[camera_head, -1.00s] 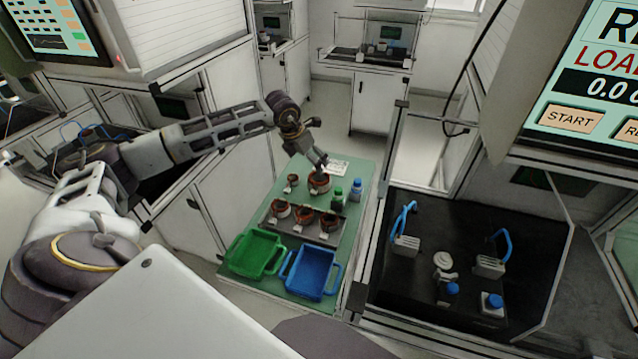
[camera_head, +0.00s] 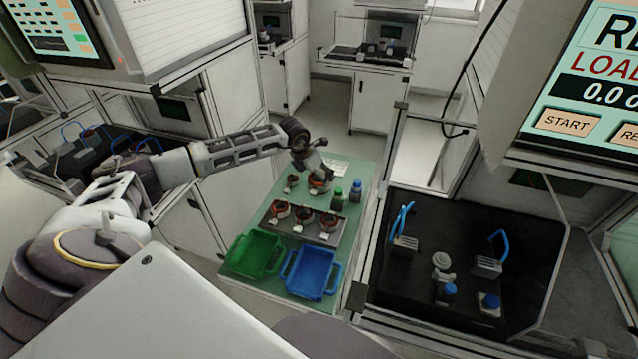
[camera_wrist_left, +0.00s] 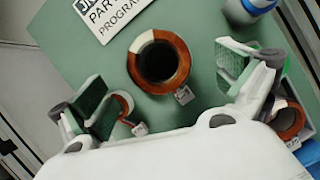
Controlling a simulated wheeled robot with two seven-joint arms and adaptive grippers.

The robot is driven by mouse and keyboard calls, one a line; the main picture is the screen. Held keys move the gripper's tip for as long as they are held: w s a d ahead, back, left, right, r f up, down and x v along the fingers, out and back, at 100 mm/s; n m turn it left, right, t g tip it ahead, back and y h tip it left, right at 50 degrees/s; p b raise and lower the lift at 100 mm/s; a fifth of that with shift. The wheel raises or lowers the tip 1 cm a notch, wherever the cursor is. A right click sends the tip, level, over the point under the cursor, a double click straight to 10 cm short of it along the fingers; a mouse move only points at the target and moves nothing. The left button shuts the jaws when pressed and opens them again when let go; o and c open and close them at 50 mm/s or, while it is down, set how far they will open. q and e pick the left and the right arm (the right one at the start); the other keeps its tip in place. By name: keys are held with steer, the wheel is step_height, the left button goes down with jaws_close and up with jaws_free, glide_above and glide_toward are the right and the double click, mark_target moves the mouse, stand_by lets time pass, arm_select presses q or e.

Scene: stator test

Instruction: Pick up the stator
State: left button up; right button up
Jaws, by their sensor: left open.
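Copper-and-white ring stators are on the green table (camera_head: 265,222). One stator (camera_head: 319,187) stands at the far part of the table, partly hidden by my left gripper (camera_head: 322,174). In the left wrist view, this stator (camera_wrist_left: 160,88) with a small tag lies between the two spread, green-padded fingers of my left gripper (camera_wrist_left: 168,82), slightly beyond their tips. The gripper is open and empty. A smaller copper part (camera_head: 291,183) stands left of the stator; it also shows beside the left finger (camera_wrist_left: 122,104). My right gripper is not in view.
Three more stators sit in a grey tray (camera_head: 268,228) nearer me. A green bin (camera_head: 238,262) and a blue bin (camera_head: 327,290) are at the near edge. Green-capped (camera_head: 337,196) and blue-capped (camera_head: 356,191) bottles stand right of the stator. A printed sign (camera_wrist_left: 110,15) lies behind it.

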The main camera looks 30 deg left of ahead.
mark_target(319, 180)
arm_select(q)
steer(key=shift+f, duration=0.1)
steer(key=shift+p+x, duration=0.55)
steer(key=shift+x, duration=1.9)
steer(key=shift+f, duration=0.1)
steer(key=c, duration=1.7)
steer(key=shift+w, duration=0.1)
steer(key=shift+c, duration=0.7)
steer(key=shift+r, duration=0.25)
